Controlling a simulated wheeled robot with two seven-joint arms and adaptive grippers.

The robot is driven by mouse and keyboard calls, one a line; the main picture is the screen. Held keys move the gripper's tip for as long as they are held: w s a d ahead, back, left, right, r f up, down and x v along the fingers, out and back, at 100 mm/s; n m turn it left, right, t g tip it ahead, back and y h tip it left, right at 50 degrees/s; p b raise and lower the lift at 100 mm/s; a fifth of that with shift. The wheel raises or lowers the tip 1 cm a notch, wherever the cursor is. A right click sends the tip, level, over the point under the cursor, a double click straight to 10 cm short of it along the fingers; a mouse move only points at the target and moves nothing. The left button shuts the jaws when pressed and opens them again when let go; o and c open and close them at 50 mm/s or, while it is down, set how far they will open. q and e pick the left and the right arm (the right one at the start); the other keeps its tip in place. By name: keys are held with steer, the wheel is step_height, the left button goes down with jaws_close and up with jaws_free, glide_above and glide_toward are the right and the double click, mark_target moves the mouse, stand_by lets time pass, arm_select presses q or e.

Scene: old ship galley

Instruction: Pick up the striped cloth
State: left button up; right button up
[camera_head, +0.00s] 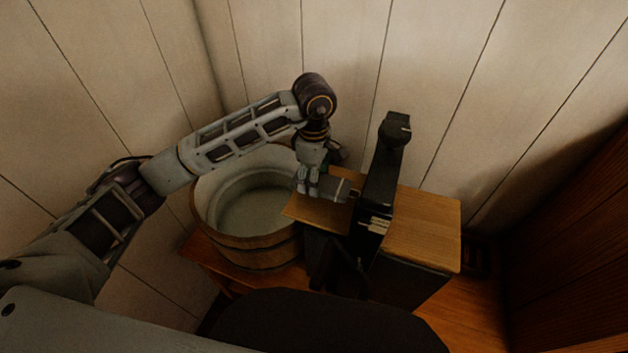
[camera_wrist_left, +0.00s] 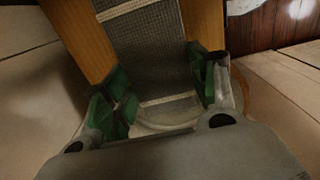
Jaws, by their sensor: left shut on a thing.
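The striped cloth (camera_wrist_left: 150,50) is a grey woven strip with pale bands. In the left wrist view it runs down between my left gripper's (camera_wrist_left: 160,88) green-padded fingers, with wood on both sides of it. The fingers are shut on the cloth. In the head view my left gripper (camera_head: 335,187) is over the wooden top, beside the tub. A dark shape with pale stripes (camera_head: 375,224) there may be part of the cloth, but I cannot tell for sure. My right gripper is not in view.
A round wooden tub (camera_head: 215,225) stands just left of the gripper on a brown wooden bench (camera_head: 480,310). A block with a light wooden top (camera_head: 430,230) stands to its right. Pale plank walls close in behind, and a dark wooden panel (camera_head: 580,230) stands at right.

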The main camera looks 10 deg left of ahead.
arm_select(q)
step_height(320, 180, up, 5)
steer(key=shift+f+p, duration=0.1)
steer(key=shift+p, duration=0.7)
steer(key=shift+r, duration=0.85)
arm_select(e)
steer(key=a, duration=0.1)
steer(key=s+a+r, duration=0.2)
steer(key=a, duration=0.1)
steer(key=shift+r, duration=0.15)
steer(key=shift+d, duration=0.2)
